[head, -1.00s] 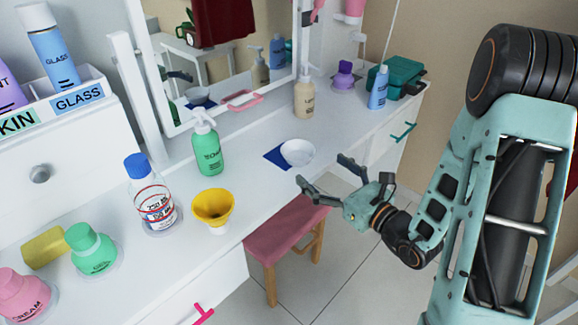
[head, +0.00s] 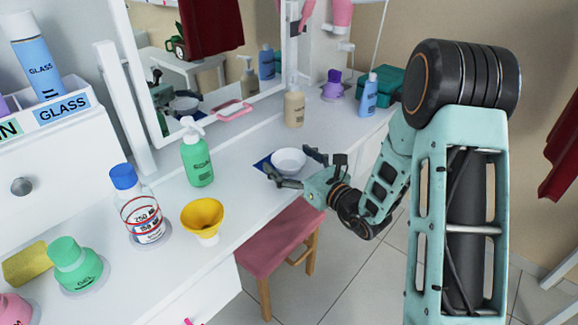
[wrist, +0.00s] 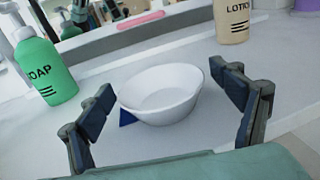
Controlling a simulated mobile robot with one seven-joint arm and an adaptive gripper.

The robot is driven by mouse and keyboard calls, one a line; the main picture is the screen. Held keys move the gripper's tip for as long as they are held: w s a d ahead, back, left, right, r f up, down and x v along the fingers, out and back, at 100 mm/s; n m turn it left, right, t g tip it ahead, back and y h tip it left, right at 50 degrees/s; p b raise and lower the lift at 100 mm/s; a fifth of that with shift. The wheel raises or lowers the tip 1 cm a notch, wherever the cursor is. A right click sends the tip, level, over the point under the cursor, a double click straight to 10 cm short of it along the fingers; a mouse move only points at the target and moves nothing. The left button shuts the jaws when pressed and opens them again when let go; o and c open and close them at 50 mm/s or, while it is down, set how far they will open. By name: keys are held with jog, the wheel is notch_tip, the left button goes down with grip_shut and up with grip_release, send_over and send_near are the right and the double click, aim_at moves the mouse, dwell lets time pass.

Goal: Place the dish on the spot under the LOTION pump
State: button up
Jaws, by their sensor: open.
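The white dish (head: 289,160) is a shallow round bowl on the white tabletop, resting partly over a dark blue patch (head: 264,166). It also shows in the wrist view (wrist: 160,95). The beige LOTION pump bottle (head: 294,106) stands upright behind the dish; it also shows in the wrist view (wrist: 233,24). My gripper (head: 294,168) is open, with its fingers on either side of the dish's near part. In the wrist view the dish lies between and beyond the fingertips, and I see no clear contact. The spot under the pump cannot be made out.
A green SOAP pump bottle (head: 197,158) stands left of the dish. A yellow funnel-shaped cup (head: 202,217) and a clear bottle with a blue cap (head: 142,209) stand nearer. A pink stool (head: 278,240) is under the table. The mirror (head: 210,65) stands behind.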

aim_at(289, 166)
jog(key=c, duration=1.4)
jog(key=shift+o, duration=0.2)
jog(key=shift+r, duration=0.55)
notch_tip(289, 166, up, 3)
jog(key=shift+f+p, duration=0.2)
jog(key=shift+p, duration=0.45)
jog(key=s+d+r+p, duration=0.2)
jog(key=s+r+p, duration=0.3)
jog(key=s+r, duration=0.2)
jog(key=shift+s+d+r, duration=0.35)
jog(key=shift+s+r, duration=0.05)
jog(key=shift+s, duration=0.75)
